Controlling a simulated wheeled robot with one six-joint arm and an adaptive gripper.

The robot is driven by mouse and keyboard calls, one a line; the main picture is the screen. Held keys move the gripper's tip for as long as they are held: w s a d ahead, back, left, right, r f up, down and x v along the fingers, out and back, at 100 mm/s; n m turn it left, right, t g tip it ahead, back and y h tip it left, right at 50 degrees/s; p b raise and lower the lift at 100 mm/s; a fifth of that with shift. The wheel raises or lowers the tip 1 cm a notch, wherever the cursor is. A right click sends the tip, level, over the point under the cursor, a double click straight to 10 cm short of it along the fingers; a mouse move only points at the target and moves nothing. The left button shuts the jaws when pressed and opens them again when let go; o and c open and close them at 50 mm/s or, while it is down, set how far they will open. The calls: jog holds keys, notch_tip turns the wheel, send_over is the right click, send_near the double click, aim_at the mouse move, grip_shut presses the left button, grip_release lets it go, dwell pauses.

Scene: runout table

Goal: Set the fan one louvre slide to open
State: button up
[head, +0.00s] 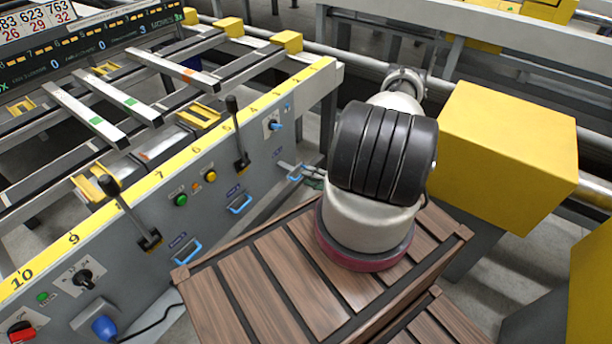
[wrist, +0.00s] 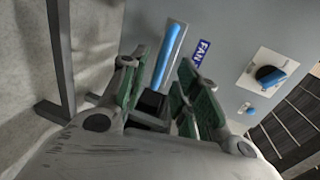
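A blue bar handle (wrist: 170,48) shows in the wrist view on the grey panel, beside a blue label reading "FAN" (wrist: 202,51); the rest of the label is hidden. My gripper (wrist: 160,72) is open, with its green-padded fingers apart. The lower part of the handle shows in the gap between them; I cannot tell whether either finger touches it. My gripper is mostly hidden there. The slide's current position is not readable.
Two more blue handles (head: 240,204) (head: 186,250) sit farther left on the panel (head: 215,165). A blue knob (head: 275,126) is above the right one. Two black levers (head: 237,135) (head: 130,215) stand out from the panel. A yellow box (head: 510,150) is right of my arm.

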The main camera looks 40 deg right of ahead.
jog(key=v, duration=0.9)
jog(key=w+a+r+n+g+y, duration=0.2)
jog(key=r+n+g, duration=0.15)
jog(key=r, duration=0.75)
jog(key=w+a+r+n+g+y, duration=0.1)
jog(key=a+r+n+g+y, duration=0.2)
jog(key=r, duration=0.7)
jog(key=w+a+r+n+g+y, duration=0.1)
jog(key=w+a+r+n+g, duration=0.2)
jog(key=r, duration=0.8)
jog(key=s+a+r+n+h, duration=0.2)
jog(key=s+r+h, duration=0.3)
jog(key=s+r, duration=0.4)
jog(key=s+a+r+n+h, duration=0.2)
jog(key=s+a+r+h, duration=0.2)
jog(key=s+r, duration=0.5)
jog(key=shift+s+a+r+g+h, duration=0.3)
jog(key=shift+r+h, duration=0.9)
jog(key=shift+r, duration=2.75)
